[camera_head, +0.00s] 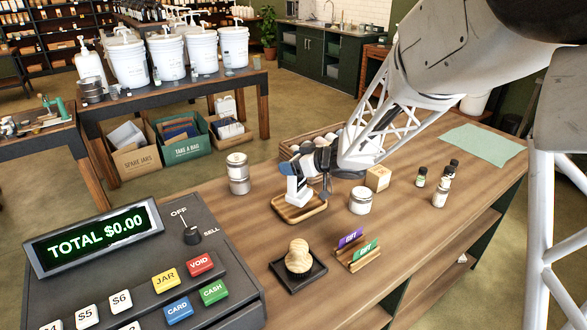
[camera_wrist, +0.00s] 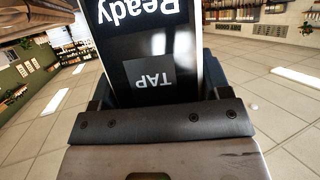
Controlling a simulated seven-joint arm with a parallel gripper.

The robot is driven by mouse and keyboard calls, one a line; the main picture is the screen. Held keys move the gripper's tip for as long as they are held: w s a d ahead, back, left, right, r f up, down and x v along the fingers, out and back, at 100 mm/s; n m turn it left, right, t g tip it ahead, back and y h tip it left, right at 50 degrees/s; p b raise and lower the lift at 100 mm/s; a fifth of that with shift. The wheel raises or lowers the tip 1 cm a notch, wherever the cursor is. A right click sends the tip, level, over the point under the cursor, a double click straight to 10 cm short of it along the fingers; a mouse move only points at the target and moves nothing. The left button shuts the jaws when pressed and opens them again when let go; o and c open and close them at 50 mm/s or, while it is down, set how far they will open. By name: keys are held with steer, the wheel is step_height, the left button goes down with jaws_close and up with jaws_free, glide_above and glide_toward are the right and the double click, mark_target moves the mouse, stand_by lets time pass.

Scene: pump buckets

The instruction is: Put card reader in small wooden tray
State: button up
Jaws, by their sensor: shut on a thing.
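The card reader (camera_head: 297,191) is a white device, upright over the small wooden tray (camera_head: 315,211). Its lower end is at or just above the tray floor; I cannot tell whether it touches. In the wrist view the card reader (camera_wrist: 150,45) fills the top middle, its dark screen showing "Ready" and "TAP". My gripper (camera_head: 309,172) is shut on the card reader, coming from the right and above. In the wrist view my gripper (camera_wrist: 150,108) shows dark fingers around the reader's near end. The gripper hides part of the reader and the tray's back.
A white-lidded jar (camera_head: 360,200) and small box (camera_head: 378,178) stand right. A wooden crate (camera_head: 290,148) is behind. A card holder (camera_head: 358,255) and black dish (camera_head: 298,273) with a wooden item are in front.

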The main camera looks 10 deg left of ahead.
steer(key=shift+f, duration=1.15)
steer(key=o, duration=1.5)
steer(key=shift+d+r, duration=0.15)
steer(key=shift+r, duration=0.05)
steer(key=v, duration=1.1)
steer(key=shift+s+d, duration=0.2)
steer(key=shift+s, duration=0.05)
steer(key=shift+r, duration=0.15)
